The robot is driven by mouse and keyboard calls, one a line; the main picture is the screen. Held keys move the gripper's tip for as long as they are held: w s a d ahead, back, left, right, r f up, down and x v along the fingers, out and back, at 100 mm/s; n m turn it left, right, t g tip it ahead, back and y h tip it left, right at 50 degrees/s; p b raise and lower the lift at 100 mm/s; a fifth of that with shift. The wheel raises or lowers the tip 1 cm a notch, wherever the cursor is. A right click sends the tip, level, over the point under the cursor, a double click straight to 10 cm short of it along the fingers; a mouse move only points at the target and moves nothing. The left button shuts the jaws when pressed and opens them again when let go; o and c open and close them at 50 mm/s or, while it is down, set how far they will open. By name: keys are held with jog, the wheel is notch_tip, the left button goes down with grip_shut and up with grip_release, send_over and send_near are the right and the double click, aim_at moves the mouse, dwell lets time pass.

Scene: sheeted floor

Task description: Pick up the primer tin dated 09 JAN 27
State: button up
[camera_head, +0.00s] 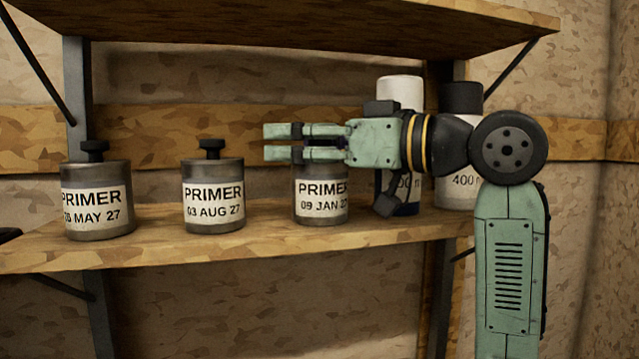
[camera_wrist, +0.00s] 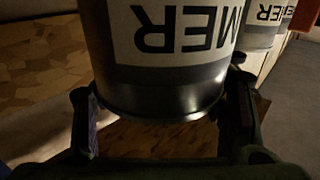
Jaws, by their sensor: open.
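The primer tin dated 09 JAN 27 (camera_head: 321,205) is a grey metal tin with a white label. It stands upright on the shelf, the rightmost of three primer tins. My gripper (camera_head: 270,143) points left at the height of its top and hides its lid and knob. In the wrist view a primer tin (camera_wrist: 160,92) appears upside down, close up, with its rim side between my two spread fingers. Its date is out of view there. My gripper is open and holds nothing; I cannot tell whether a finger touches the tin.
Tins dated 03 AUG 27 (camera_head: 212,195) and 26 MAY 27 (camera_head: 97,200) stand to the left on the same wooden shelf (camera_head: 160,245). A white-capped container (camera_head: 400,90) and a black-capped one (camera_head: 461,100) stand right, partly behind my arm. An upper shelf (camera_head: 300,25) hangs above.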

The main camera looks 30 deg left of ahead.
jog(key=shift+a, duration=0.5)
jog(key=shift+c, duration=0.4)
grip_shut()
dwell(0.6)
